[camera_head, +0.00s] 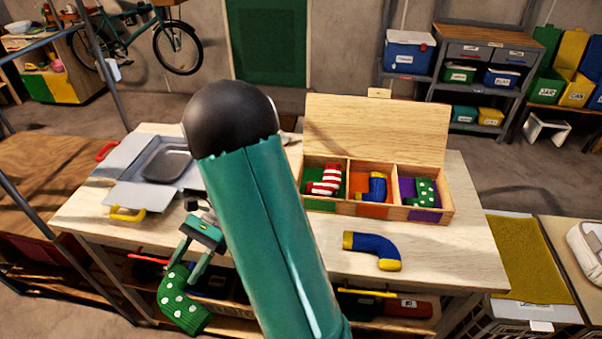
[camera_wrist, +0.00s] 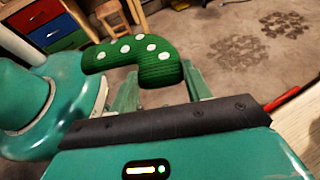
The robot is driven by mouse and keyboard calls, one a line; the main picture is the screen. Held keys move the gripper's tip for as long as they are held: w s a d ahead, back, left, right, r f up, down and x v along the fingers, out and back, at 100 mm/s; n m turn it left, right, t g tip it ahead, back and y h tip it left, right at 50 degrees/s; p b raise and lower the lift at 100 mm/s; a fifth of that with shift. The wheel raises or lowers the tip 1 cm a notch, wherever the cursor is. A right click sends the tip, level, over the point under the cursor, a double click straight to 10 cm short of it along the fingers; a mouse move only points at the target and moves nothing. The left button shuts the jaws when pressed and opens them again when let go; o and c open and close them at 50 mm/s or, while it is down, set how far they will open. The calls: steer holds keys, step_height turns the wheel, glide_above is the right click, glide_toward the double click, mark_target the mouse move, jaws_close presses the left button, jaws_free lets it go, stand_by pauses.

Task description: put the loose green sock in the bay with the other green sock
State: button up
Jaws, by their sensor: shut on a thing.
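The loose green sock with white dots (camera_head: 183,303) hangs below my gripper (camera_head: 188,264), which is shut on it in front of the table's near left edge. In the wrist view the sock (camera_wrist: 137,58) lies across my fingertips. The open wooden box (camera_head: 376,210) has three bays. Its right bay, with a purple lining, holds the other green dotted sock (camera_head: 424,192). The middle orange bay holds a blue sock with yellow ends (camera_head: 377,186). The left green bay holds a red and white striped sock (camera_head: 325,181).
A loose blue sock with yellow ends (camera_head: 374,252) lies on the table (camera_head: 440,274) in front of the box. A grey tray (camera_head: 165,163) with red and yellow handles is at the table's left. My arm covers the table's middle. The box lid (camera_head: 375,130) stands raised behind the bays.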

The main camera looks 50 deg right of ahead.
steer(key=s+d+n+g+h, duration=1.05)
steer(key=s+d+n, duration=0.25)
steer(key=s+d, duration=0.55)
steer(key=s+d+r+n+t+h, duration=0.1)
steer(key=s+d+r+n+h, duration=0.5)
steer(key=d, duration=0.4)
steer(key=s+d+r+n+h, duration=0.3)
steer(key=s+d+r+h, duration=0.1)
steer(key=d+r, duration=0.5)
steer(key=d+f, duration=0.3)
steer(key=d, duration=0.2)
steer(key=d+f, duration=0.4)
steer(key=d, duration=0.1)
steer(key=d+f, duration=0.4)
steer(key=d, duration=0.1)
steer(key=shift+w+f, duration=0.1)
steer(key=shift+f, duration=1.55)
